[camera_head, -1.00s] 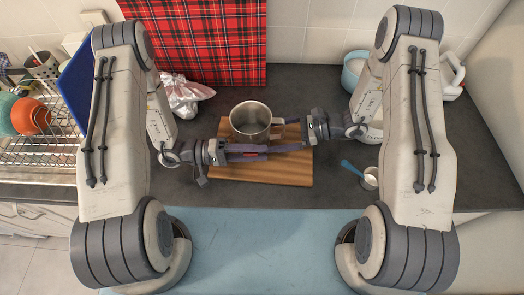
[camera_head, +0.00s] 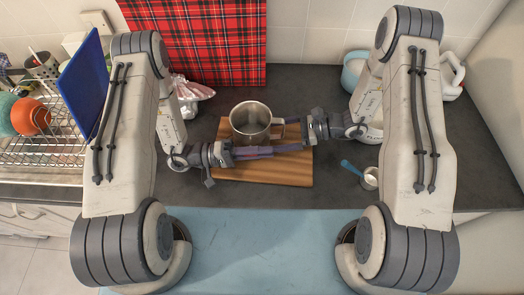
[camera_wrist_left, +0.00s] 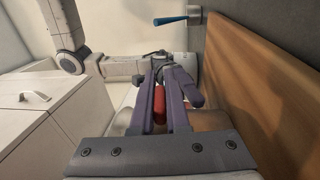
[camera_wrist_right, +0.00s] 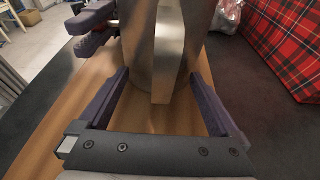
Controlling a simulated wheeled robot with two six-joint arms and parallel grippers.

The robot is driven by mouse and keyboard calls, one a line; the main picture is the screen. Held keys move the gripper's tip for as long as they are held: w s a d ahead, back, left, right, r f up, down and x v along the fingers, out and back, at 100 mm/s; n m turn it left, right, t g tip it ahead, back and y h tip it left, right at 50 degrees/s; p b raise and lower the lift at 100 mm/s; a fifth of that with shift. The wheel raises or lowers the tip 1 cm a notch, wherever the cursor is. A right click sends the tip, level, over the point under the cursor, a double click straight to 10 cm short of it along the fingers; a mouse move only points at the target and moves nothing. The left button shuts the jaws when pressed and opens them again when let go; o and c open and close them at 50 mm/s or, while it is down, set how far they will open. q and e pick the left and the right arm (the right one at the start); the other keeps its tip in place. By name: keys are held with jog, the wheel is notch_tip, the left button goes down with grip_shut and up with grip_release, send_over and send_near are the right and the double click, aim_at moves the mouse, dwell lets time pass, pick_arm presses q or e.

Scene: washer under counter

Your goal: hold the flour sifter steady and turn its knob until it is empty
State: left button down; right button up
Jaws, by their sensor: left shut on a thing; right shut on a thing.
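The flour sifter (camera_head: 251,121) is a grey metal cup standing upright on a wooden board (camera_head: 275,176). Its mouth faces up in the head view, but its contents are too small to tell. My right gripper (camera_head: 291,131) is at the handle side and shut on the sifter; the handle (camera_wrist_right: 167,50) shows between its fingers in the right wrist view. My left gripper (camera_head: 270,150) reaches across the sifter's near side. In the left wrist view the red knob (camera_wrist_left: 159,104) lies between its purple fingers, which are shut on it.
A dish rack (camera_head: 40,150) with bowls is at the left. Crumpled foil (camera_head: 190,95) and a red tartan cloth (camera_head: 195,45) are behind. Dark counter is clear in front.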

pick_arm(q)
jog(key=c, duration=0.9)
grip_release()
jog(key=shift+a, duration=0.1)
jog(key=a, duration=0.4)
jog(key=a+f, duration=0.1)
jog(key=a, duration=0.6)
jog(key=shift+s+a+f, duration=0.15)
jog(key=shift+a+f, duration=0.2)
